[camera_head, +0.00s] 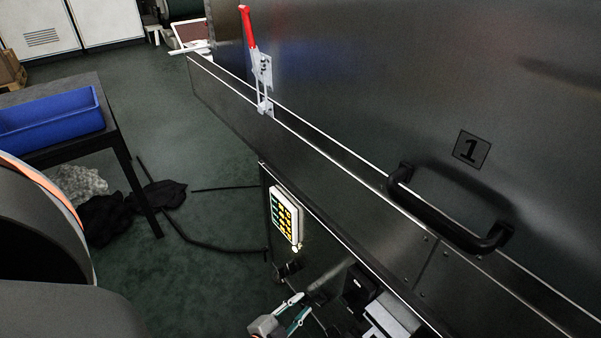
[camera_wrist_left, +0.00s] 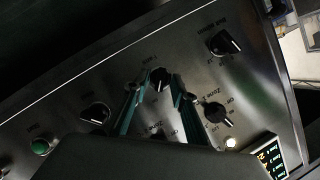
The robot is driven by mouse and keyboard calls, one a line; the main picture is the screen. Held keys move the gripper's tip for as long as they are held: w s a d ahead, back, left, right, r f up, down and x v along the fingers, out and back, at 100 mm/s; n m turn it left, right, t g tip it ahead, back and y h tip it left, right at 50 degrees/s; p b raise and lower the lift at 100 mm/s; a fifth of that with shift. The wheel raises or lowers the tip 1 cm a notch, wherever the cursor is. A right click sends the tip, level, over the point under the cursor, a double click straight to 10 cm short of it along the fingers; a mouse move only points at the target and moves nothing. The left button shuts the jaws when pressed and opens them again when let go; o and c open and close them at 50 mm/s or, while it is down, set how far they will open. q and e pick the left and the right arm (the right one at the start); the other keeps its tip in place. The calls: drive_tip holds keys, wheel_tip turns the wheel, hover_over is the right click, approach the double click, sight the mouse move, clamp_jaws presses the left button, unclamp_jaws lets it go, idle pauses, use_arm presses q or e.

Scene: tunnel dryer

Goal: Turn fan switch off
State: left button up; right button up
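The control panel (camera_wrist_left: 75,85) fills much of the left wrist view and carries several black rotary knobs. One knob (camera_wrist_left: 160,80) sits between the two fingertips of my left gripper (camera_wrist_left: 157,87); the fingers are apart, and I cannot tell if they touch it. Other knobs are at the left (camera_wrist_left: 95,113), right (camera_wrist_left: 217,112) and upper right (camera_wrist_left: 226,43). Another knob is partly hidden below, between the fingers. The labels are upside down and mostly too blurred to tell which knob is the fan switch. In the head view my left gripper (camera_head: 297,310) is at the bottom, by the panel. My right gripper is not visible.
A lit display (camera_head: 285,215) is on the panel; it also shows in the left wrist view (camera_wrist_left: 266,158). A green button (camera_wrist_left: 41,146) is at the panel's left. Above are a black handle (camera_head: 450,218) and a red-handled clamp (camera_head: 247,28). A blue bin (camera_head: 55,120) stands on a table.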

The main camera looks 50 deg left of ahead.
use_arm(q)
clamp_jaws()
